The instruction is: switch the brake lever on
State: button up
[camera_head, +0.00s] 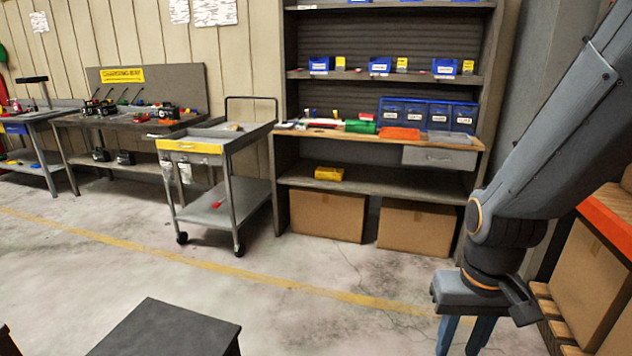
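I cannot make out a brake lever in the camera_head view; no kart shows here either. My gripper (464,338) hangs at the lower right, pointing down over the bare floor. Its two blue-grey fingers stand apart with a gap between them, and nothing shows in the gap. The fingertips are cut off by the bottom edge of the picture.
A grey cart (215,149) stands left of the shelf unit (377,174) with bins and boxes. A workbench (125,122) with black devices is farther left. A dark flat-topped block (168,330) stands in front. Open floor (290,265) lies between.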

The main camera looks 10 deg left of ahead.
aim_at(217, 204)
jog(key=i, duration=2.2)
jog(key=u, duration=2)
jog(key=i, duration=1.55)
jog(key=z, duration=0.55)
